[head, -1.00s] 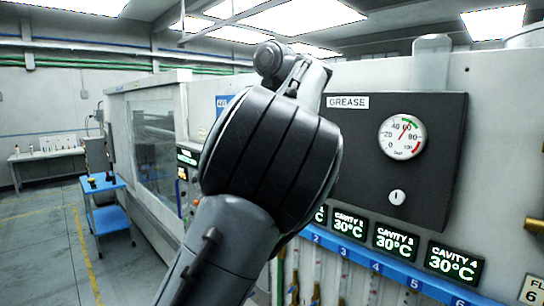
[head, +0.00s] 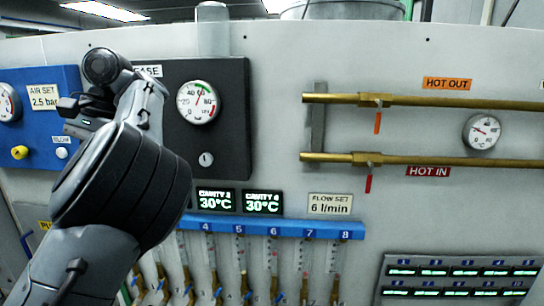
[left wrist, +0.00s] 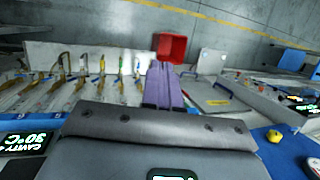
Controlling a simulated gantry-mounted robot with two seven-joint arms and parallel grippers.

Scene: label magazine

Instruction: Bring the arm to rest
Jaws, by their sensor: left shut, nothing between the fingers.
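My left arm rises from the lower left in the head view, bent in front of the grease panel (head: 230,120) and the blue air panel (head: 45,165). It covers part of both panels. My left gripper shows in the left wrist view (left wrist: 162,70) as two purple fingers lying together with nothing between them. In the head view I cannot make out its fingers. My right gripper is in neither view.
A blue flow manifold (head: 290,228) with several tubes runs below the displays. Brass pipes (head: 440,102) stick out on the right. A red bin (left wrist: 171,47) stands beyond my fingers in the wrist view. A yellow knob (left wrist: 274,136) is at right.

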